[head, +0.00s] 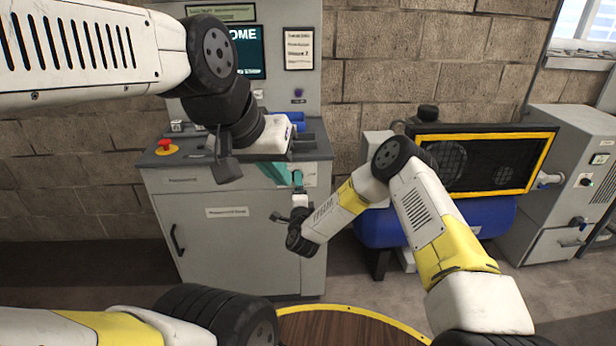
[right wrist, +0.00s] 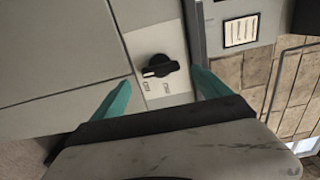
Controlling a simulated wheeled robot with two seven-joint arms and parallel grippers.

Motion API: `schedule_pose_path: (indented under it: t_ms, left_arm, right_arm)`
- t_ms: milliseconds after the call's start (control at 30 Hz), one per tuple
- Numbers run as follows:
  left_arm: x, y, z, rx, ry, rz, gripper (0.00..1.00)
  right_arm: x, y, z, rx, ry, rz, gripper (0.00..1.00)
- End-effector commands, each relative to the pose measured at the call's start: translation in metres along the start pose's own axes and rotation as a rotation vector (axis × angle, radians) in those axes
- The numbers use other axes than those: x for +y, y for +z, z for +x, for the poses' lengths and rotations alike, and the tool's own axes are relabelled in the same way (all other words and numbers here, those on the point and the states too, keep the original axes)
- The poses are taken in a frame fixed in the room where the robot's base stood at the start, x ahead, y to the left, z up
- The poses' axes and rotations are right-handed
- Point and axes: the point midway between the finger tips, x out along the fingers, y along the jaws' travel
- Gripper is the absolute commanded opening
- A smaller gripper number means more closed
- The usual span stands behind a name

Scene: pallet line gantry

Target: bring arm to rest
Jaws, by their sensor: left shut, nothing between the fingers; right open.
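My left gripper (head: 282,178) hangs in front of the grey cabinet's top edge in the head view. Its teal fingers point down and are shut with nothing between them. My right gripper (right wrist: 160,80) is open, its two teal fingers spread wide in the right wrist view. A black rotary knob (right wrist: 160,66) on a pale labelled plate shows in the gap between these fingers; whether they touch it cannot be told.
The grey cabinet (head: 235,240) carries a red mushroom button (head: 166,145) and a blue bin (head: 291,120). A blue tank (head: 375,228) and a yellow-framed black unit (head: 480,165) stand to the right. A round wooden top (head: 340,328) lies in front.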

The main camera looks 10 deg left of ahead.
Motion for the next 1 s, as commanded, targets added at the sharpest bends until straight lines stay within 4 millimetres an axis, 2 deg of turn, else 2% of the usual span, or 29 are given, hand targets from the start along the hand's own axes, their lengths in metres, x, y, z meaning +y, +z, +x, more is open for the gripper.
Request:
schedule_pose_path:
  t_ms: [100,200,533,633,767,900,1000]
  left_arm:
    - [0.000,0.000,0.000,0.000,0.000,0.000,0.00]
    - [0.000,0.000,0.000,0.000,0.000,0.000,0.00]
    - [0.000,0.000,0.000,0.000,0.000,0.000,0.00]
    - [0.000,0.000,0.000,0.000,0.000,0.000,0.00]
    - [0.000,0.000,0.000,0.000,0.000,0.000,0.00]
    - [0.000,0.000,0.000,0.000,0.000,0.000,0.00]
    - [0.000,0.000,0.000,0.000,0.000,0.000,0.00]
  right_arm:
    - [0.001,0.000,-0.016,-0.001,0.002,0.000,0.87]
    - [0.001,0.000,-0.023,0.000,0.001,0.000,0.87]
    - [0.000,-0.001,-0.025,0.000,0.000,-0.001,0.87]
    - [-0.009,-0.002,-0.022,-0.012,0.001,-0.018,0.87]
    - [-0.042,-0.005,-0.009,-0.069,0.018,-0.101,0.87]
    - [-0.096,-0.016,0.000,-0.165,0.065,-0.266,0.87]
    - [-0.133,-0.028,-0.003,-0.226,0.108,-0.397,0.87]
